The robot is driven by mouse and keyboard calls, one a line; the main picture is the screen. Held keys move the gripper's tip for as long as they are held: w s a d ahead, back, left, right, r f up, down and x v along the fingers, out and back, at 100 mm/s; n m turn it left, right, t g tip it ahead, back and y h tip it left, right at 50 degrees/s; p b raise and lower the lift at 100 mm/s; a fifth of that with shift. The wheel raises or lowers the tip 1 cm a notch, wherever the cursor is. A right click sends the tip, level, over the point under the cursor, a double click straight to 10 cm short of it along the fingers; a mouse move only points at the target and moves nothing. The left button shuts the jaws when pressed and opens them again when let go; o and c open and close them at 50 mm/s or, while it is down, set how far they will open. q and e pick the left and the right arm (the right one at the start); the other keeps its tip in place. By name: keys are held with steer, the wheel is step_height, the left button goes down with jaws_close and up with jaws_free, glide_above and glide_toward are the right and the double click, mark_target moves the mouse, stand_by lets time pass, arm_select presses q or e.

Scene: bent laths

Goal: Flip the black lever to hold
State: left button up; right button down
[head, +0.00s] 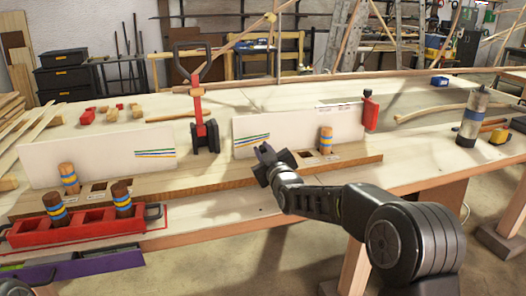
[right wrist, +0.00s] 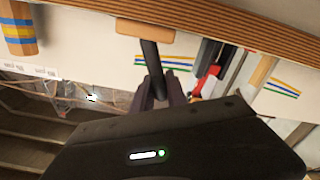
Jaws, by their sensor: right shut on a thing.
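My right gripper (head: 264,152) is in front of the right white panel (head: 300,122) in the head view. In the right wrist view its two dark fingers (right wrist: 161,92) are close together on a thin black rod, which I take for the black lever (right wrist: 151,66). A wooden piece (right wrist: 145,29) is at the rod's far end. The lever's lower part is hidden by the fingers, and I cannot read its setting. In the head view the gripper covers the lever.
A red upright clamp (head: 200,112) stands left of the gripper, between the two panels. A striped peg (head: 325,140) stands to the right. A grey bottle (head: 471,118) stands at the right.

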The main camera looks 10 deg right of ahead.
steer(key=shift+d+m+b, duration=0.35)
steer(key=shift+m+b, duration=0.25)
steer(key=shift+b, duration=0.4)
steer(key=d+m+b, duration=0.1)
steer(key=m+b, duration=0.1)
steer(key=b, duration=0.1)
steer(key=d+m+b, duration=0.1)
steer(key=m+b, duration=0.1)
steer(key=b, duration=0.1)
steer(key=d+m+b, duration=0.2)
steer(key=m, duration=0.1)
steer(key=shift+w+b, duration=0.15)
steer(key=shift+b, duration=0.25)
steer(key=shift+d+m+b, duration=0.45)
steer(key=shift+m+b, duration=0.5)
steer(key=shift+m, duration=0.05)
steer(key=c, duration=1.3)
jaws_free()
steer(key=shift+w, duration=0.1)
